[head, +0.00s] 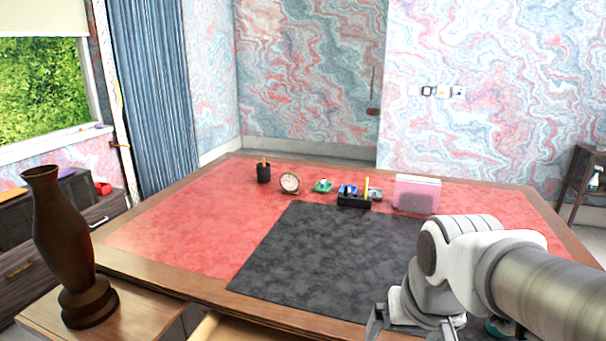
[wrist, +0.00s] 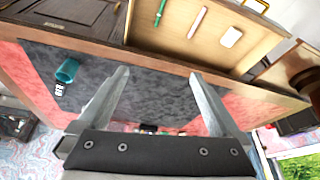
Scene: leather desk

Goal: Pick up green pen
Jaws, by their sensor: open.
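A slim green pen (wrist: 160,13) lies in an open light-wood drawer (wrist: 181,42) at the top of the wrist view. The pen does not show in the head view, where only a corner of the drawer (head: 207,327) appears at the bottom edge. My gripper (wrist: 160,78) is open and empty, its two fingers spread over the dark desk mat in the wrist view. The pen is apart from the fingers, beyond their tips. In the head view my gripper (head: 412,328) is low at the desk's front edge, partly cut off.
A pale pen (wrist: 197,23) and a white block (wrist: 231,37) share the drawer. A teal cup (wrist: 67,70) stands on the desk. A black organizer (head: 353,200), clock (head: 290,182) and pen cup (head: 263,174) stand at the back. The black mat (head: 310,255) is mostly clear.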

